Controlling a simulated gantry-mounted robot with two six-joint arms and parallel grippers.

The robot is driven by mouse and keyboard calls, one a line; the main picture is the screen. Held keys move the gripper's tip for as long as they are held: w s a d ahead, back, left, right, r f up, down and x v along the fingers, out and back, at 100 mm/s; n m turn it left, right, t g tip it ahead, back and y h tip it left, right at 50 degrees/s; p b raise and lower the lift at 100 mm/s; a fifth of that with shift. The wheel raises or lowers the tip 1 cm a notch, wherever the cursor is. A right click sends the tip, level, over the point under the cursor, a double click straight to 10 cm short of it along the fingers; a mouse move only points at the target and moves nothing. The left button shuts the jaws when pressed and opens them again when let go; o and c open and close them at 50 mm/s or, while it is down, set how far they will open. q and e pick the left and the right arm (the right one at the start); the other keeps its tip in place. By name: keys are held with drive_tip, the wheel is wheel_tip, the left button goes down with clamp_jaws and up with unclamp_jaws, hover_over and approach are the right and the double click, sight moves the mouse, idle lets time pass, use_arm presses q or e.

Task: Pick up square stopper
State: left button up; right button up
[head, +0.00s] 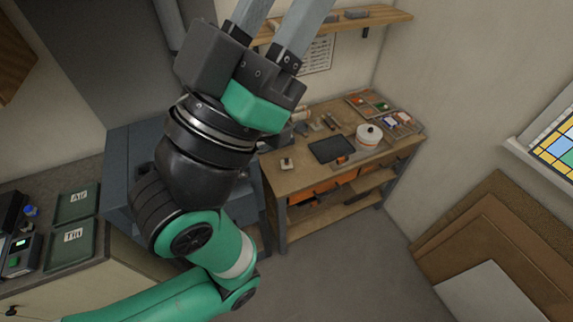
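No square stopper can be made out for certain. A small pale block with a dark top (287,163) lies near the left front edge of the wooden workbench (290,182); I cannot tell if it is the stopper. My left gripper (274,14) is raised close to the camera, its fingers pointing up. The two fingers stand apart with a gap between them, and their tips are cut off by the top edge. My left arm hides part of the bench's left end. My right gripper is not in view.
The bench also holds a dark mat (331,149), a round white pot (369,134) and trays of coloured pieces (399,123). A wooden shelf (385,15) is on the back wall. Brown boards (490,235) lean at right. Green trays (68,249) lie at left. Floor before the bench is clear.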

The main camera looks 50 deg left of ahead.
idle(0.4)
use_arm(q)
drive_tip(key=o, duration=0.9)
